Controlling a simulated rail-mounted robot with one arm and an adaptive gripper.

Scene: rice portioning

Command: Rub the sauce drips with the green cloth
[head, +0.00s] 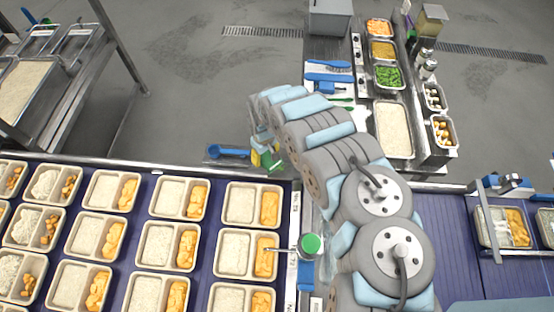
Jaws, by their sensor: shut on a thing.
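My gripper (261,142) is past the far edge of the tray belt, left of my arm, low over a small metal ledge. It is shut on a small green thing (266,159), which looks like the green cloth. Yellow shows beside it, and my arm and gripper hide part of it. I cannot make out any sauce drips in this view; the surface right beside the gripper is partly hidden.
A blue scoop (230,152) lies just left of the gripper. Filled trays (238,203) stand in rows on the near belt. A green-capped item (311,243) stands by the belt's right edge. Ingredient pans (388,77) line the counter at the back right.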

